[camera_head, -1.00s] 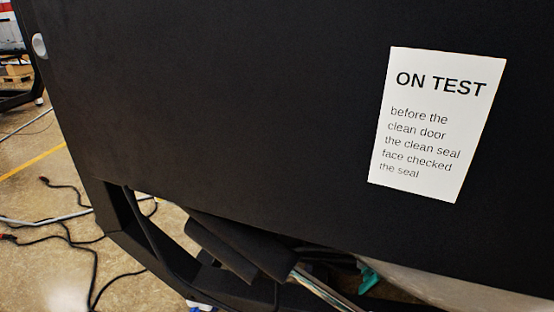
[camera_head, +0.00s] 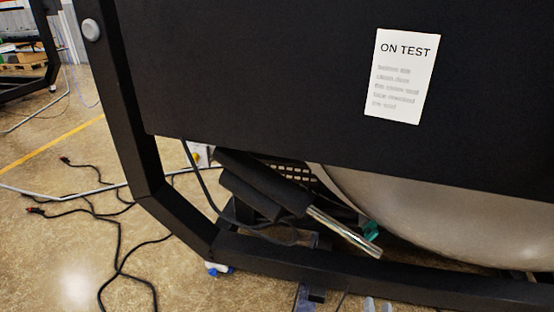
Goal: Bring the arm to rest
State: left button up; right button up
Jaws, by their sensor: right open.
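My right gripper (camera_head: 377,305) just enters at the bottom edge, right of centre. Only two pale fingertips show, a little apart with nothing seen between them, so it is open. The rest of it is cut off by the frame. It appears in front of the furnace's black lower frame bar (camera_head: 420,285); I cannot tell how far off. My left gripper is not in view.
A black panel (camera_head: 240,80) with a white "ON TEST" sign (camera_head: 403,75) fills the upper view. Below it are a rounded grey vessel (camera_head: 440,212) and a shiny metal rod (camera_head: 343,232). Black cables (camera_head: 119,250) lie on the floor at left.

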pick_arm(q)
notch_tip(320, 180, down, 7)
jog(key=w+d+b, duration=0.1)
jog(key=b, duration=0.7)
pick_arm(e)
jog(key=s+a+f+n+g+y, duration=0.2)
jog(key=s+a+n+g+y, duration=0.5)
jog(key=s, duration=0.4)
pick_arm(q)
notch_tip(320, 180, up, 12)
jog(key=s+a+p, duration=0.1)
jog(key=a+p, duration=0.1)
jog(key=p, duration=1.3)
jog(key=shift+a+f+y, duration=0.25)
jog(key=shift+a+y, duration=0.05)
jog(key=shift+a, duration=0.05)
pick_arm(e)
notch_tip(320, 180, up, 11)
jog(key=s+d+n+h, duration=0.1)
jog(key=h, duration=0.1)
jog(key=shift+s+d+r, duration=0.2)
jog(key=shift+s+d, duration=0.05)
jog(key=shift+s, duration=0.15)
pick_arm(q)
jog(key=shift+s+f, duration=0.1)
pick_arm(e)
jog(key=shift+f, duration=0.1)
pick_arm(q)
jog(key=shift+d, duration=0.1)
